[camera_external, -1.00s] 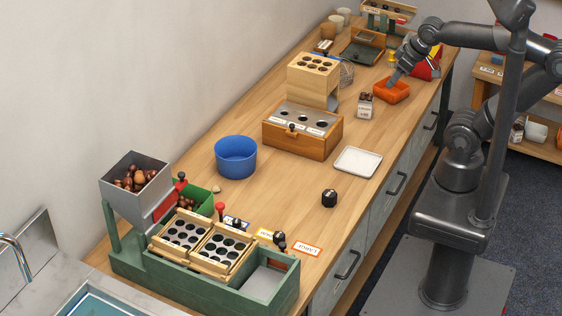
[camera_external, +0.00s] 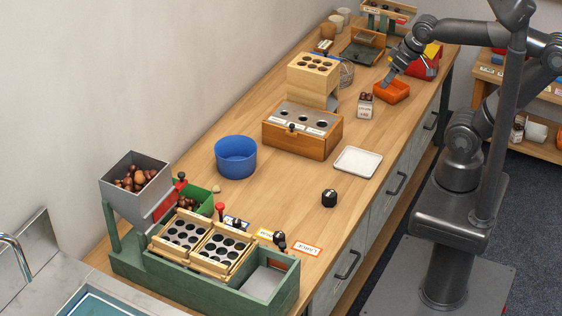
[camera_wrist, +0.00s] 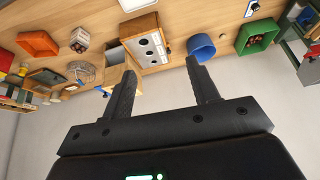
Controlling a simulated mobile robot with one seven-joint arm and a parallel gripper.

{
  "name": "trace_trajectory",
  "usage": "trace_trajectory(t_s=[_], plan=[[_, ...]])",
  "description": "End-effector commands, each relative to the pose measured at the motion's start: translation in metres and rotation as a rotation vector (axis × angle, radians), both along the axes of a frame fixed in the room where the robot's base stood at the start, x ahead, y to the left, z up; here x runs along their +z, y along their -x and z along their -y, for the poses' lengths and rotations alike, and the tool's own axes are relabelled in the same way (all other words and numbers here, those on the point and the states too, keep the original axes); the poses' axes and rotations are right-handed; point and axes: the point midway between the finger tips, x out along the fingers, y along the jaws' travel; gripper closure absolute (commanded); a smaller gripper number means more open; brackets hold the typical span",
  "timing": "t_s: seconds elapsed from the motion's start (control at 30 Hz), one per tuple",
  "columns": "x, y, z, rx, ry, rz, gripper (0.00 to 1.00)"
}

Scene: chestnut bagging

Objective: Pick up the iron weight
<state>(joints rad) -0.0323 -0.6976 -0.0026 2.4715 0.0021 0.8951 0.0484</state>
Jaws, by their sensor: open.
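A small black, rounded piece that looks like the iron weight (camera_external: 329,198) stands on the wooden counter (camera_external: 290,205) in the external view, in front of the white tray. I cannot make it out surely in the wrist view. My gripper (camera_external: 386,82) is far behind it, beside the orange bin at the far end of the counter. In the wrist view my gripper (camera_wrist: 161,65) has its two fingers apart with nothing held between them.
An orange bin (camera_external: 392,98), a small carton (camera_external: 365,110), a wooden box with holes (camera_external: 296,146), a white tray (camera_external: 358,161) and a blue tub (camera_external: 236,161) stand along the counter. A green sorter (camera_external: 160,262) fills the near end. Counter around the black piece is clear.

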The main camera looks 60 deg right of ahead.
Motion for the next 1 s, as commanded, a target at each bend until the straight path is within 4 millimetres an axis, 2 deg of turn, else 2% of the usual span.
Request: trace_trajectory(t_s=[0.27,0.57,0.8,1.0], plan=[[-0.007,-0.064,-0.049,-0.057,-0.094,-0.109,0.45],[-0.040,-0.127,-0.127,-0.148,-0.154,-0.233,0.45],[-0.087,-0.161,-0.202,-0.230,-0.165,-0.325,0.45],[-0.139,-0.175,-0.270,-0.306,-0.153,-0.391,0.45]])
